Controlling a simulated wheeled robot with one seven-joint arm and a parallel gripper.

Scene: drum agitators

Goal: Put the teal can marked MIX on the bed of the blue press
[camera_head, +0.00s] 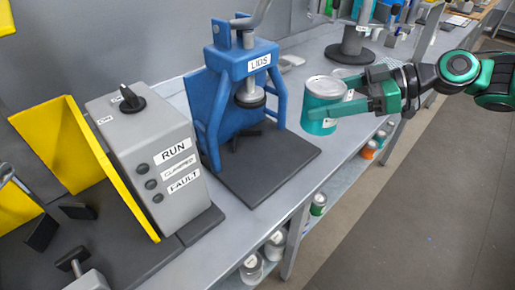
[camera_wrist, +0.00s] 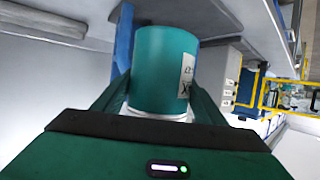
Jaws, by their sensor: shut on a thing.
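The teal can (camera_head: 318,121) has a grey lid and is held upright in my gripper (camera_head: 345,100), to the right of the blue press. The wrist view shows the can (camera_wrist: 163,70) between the two fingers (camera_wrist: 160,100), with part of a white label ending in X at its right side. The blue press (camera_head: 243,75) is marked LIDS and has a round ram above its dark flat bed (camera_head: 275,170). The can is apart from the press, off the bed's right side. A dark cross-shaped piece (camera_head: 246,138) lies at the back of the bed, under the ram.
A dark round-based stand (camera_head: 350,50) is behind the can. Several cans stand on the shelf below the bench.

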